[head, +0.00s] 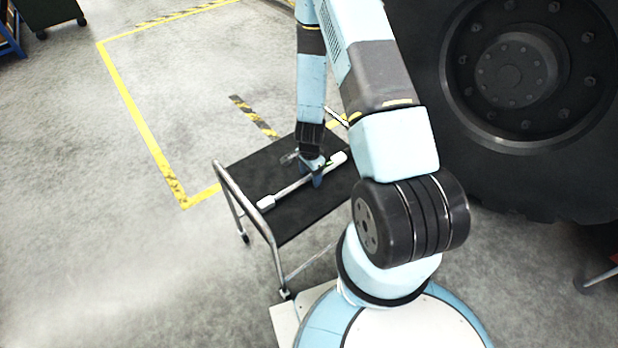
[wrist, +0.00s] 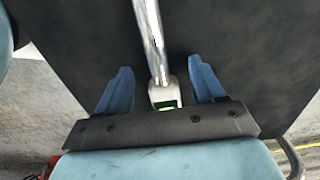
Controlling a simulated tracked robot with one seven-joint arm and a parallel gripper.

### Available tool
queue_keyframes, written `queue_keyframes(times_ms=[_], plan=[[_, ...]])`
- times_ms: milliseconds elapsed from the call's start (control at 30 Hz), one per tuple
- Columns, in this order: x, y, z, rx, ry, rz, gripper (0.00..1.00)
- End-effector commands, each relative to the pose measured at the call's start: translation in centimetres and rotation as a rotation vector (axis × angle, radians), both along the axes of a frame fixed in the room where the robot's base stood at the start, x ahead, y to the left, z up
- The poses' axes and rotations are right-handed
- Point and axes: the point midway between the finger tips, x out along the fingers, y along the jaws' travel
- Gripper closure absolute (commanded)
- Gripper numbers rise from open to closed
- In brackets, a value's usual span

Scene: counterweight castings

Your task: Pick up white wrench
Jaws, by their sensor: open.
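The white wrench (head: 298,187) lies slantwise on the black top of a trolley (head: 309,213), with a white end at its lower left and another at its upper right. In the wrist view its bright shaft (wrist: 150,40) runs down between my fingers to a white body with a green display (wrist: 165,99). My gripper (head: 317,180) is at the wrench, towards its upper right end. In the wrist view the blue fingers of my gripper (wrist: 160,85) are apart, one on each side of the wrench, with gaps between. The display end is partly hidden by the gripper's dark bar.
The trolley has a metal handle (head: 246,213) on its left side. A large black tyre (head: 520,110) stands close on the right. Yellow floor lines (head: 130,100) mark the open concrete at left. A dark wheeled cabinet (head: 50,12) is far left.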

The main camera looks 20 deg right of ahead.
Motion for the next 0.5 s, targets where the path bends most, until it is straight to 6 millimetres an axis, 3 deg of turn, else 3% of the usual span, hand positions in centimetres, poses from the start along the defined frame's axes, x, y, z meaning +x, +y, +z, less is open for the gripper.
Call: queue_keyframes(times_ms=[67, 500], plan=[[0.0, -0.01, 0.02, 0.0, 0.0, 0.0, 0.32], [-0.01, -0.01, 0.03, 0.0, 0.0, 0.0, 0.73]])
